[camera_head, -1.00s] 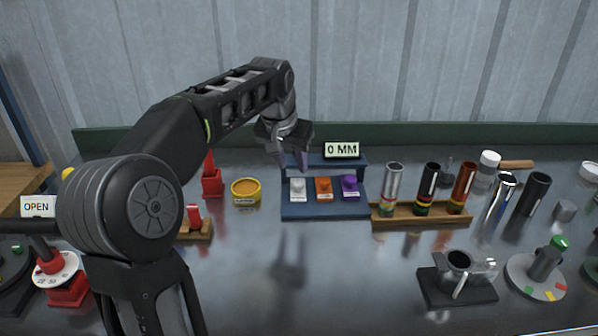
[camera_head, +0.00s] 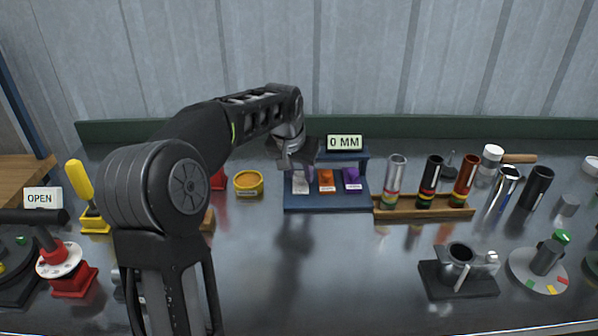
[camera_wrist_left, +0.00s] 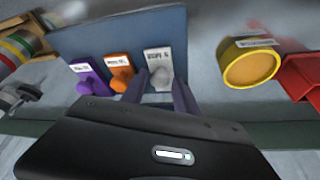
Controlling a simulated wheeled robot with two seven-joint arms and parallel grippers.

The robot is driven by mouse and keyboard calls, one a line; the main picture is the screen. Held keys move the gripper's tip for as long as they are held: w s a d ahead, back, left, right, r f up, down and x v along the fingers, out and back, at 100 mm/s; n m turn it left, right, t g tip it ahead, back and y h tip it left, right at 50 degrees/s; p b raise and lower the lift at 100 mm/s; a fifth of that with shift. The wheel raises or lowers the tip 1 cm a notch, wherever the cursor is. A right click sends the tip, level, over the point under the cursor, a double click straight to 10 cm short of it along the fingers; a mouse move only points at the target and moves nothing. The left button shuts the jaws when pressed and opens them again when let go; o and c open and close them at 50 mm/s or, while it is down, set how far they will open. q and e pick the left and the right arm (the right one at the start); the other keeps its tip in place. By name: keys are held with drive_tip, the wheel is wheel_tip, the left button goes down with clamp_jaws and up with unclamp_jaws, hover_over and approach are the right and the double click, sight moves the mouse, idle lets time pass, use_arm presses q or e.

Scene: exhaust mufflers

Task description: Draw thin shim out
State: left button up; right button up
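Three shims stand in a row on a blue rack (camera_head: 325,206): a white one (camera_head: 301,187), an orange one (camera_head: 326,181) and a purple one (camera_head: 352,179). In the left wrist view the white shim (camera_wrist_left: 157,60), orange shim (camera_wrist_left: 117,68) and purple shim (camera_wrist_left: 88,75) each have a knob and a label; the labels are too small to read surely. My left gripper (camera_head: 301,172) is over the white shim. Its two purple fingers (camera_wrist_left: 160,90) are apart, one on each side of the white knob; contact cannot be told. My right gripper is out of view.
A "0 MM" sign (camera_head: 344,142) stands behind the rack. A yellow tin (camera_head: 248,184) is to its left. A wooden rack (camera_head: 425,212) with several tubes is close on its right. The tabletop in front is clear.

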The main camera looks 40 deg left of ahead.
use_arm(q)
clamp_jaws()
idle(0.3)
idle(1.1)
